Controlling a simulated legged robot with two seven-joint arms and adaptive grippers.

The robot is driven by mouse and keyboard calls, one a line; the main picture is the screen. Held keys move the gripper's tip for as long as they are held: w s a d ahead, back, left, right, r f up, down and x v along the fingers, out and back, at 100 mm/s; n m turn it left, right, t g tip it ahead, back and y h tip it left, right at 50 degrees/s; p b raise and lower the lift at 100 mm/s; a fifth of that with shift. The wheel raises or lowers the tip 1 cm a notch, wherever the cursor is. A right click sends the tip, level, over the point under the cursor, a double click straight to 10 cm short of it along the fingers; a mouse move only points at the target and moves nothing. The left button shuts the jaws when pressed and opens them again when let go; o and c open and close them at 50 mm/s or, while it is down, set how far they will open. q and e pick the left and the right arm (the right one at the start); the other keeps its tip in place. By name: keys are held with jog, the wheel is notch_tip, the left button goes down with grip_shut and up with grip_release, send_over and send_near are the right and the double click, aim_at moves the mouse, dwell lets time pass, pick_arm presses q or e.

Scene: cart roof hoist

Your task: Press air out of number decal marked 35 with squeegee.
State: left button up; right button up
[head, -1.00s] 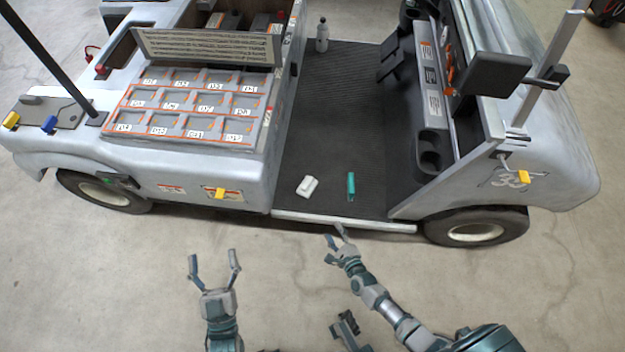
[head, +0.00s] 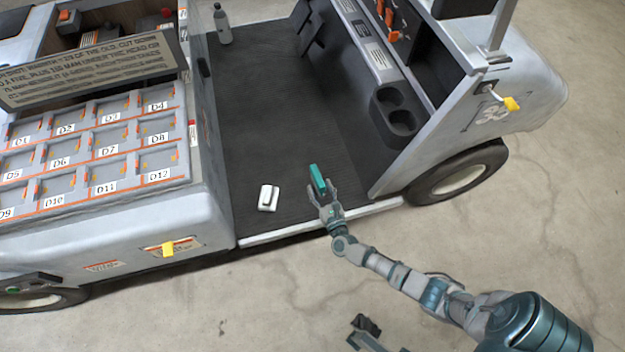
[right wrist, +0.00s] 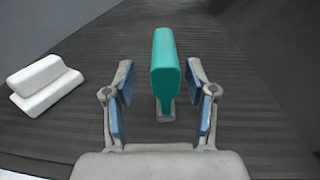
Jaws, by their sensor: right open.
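A teal-handled tool (head: 318,177), which looks like the squeegee, is at the cart's dark floor. My right gripper (head: 324,189) is open just in front of it. In the right wrist view the teal tool (right wrist: 165,72) stands between the spread fingers, with a visible gap on each side and a grey part at its near lower end. The number decal (head: 490,113), reading 35, is on the cart's silver front fender at the right, with a yellow tab (head: 511,104) beside it. My left gripper is out of view.
A white block with a raised ridge (head: 268,198) lies on the cart floor (head: 262,130) left of the tool. A grey bottle (head: 222,25) stands farther back. The dashboard with cup holders (head: 397,116) is at the right, the labelled tray panel (head: 95,150) at the left.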

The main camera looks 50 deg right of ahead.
aim_at(316, 173)
jog(key=x, duration=0.2)
jog(key=b+x, duration=0.1)
jog(key=x, duration=0.2)
jog(key=shift+s+d, duration=0.15)
jog(key=shift+d, duration=0.1)
jog(key=shift+w+d+b, duration=0.1)
jog(key=shift+w+b, duration=0.25)
jog(key=shift+w+d+r, duration=0.1)
jog(key=shift+r, duration=0.15)
grip_shut()
